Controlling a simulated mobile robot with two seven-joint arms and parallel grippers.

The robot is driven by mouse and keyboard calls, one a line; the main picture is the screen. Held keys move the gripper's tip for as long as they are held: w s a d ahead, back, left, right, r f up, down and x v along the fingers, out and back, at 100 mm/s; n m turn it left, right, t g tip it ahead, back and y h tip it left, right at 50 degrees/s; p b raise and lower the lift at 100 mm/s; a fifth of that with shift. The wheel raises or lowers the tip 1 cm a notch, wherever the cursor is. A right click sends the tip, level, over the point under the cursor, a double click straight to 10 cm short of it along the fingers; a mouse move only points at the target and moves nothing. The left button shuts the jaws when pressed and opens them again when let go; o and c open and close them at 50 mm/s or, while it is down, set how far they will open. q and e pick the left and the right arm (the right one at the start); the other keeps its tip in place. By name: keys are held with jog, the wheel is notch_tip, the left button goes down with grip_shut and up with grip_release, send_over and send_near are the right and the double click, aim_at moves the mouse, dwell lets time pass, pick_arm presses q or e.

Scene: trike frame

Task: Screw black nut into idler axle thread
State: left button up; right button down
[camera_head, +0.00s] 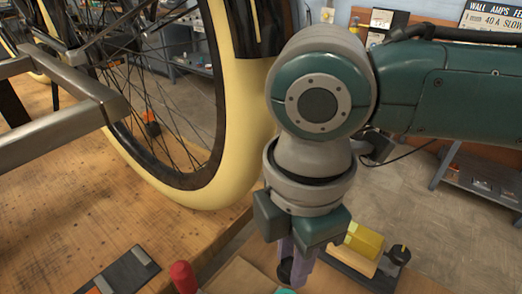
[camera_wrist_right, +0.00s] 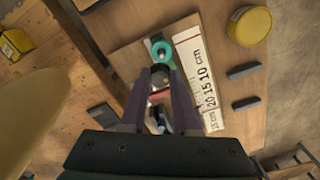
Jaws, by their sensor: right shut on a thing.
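My right gripper (camera_head: 297,262) points down at the bottom middle of the head view, beside the cream tyre. Its purple fingers are closed around a small dark round piece, the black nut (camera_head: 285,270). In the right wrist view the fingers (camera_wrist_right: 161,82) also meet around a small dark piece, partly hidden between them. The gripper is above a board on the bench. I cannot make out the idler axle thread in either view. My left gripper is not in view.
The large wheel with its cream tyre (camera_head: 237,130) and the grey frame bars (camera_head: 60,125) stand close on the left. A teal ring (camera_wrist_right: 161,50) and a white ruler (camera_wrist_right: 197,75) lie below the gripper. A yellow round container (camera_wrist_right: 250,26) sits at the upper right.

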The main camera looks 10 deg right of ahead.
jog(key=shift+s, duration=0.15)
jog(key=shift+d+f+b, duration=0.1)
jog(key=shift+f+b, duration=1.4)
jog(key=shift+f, duration=1.4)
jog(key=shift+p, duration=0.6)
jog(key=shift+f+b, duration=0.85)
jog(key=shift+f, duration=0.55)
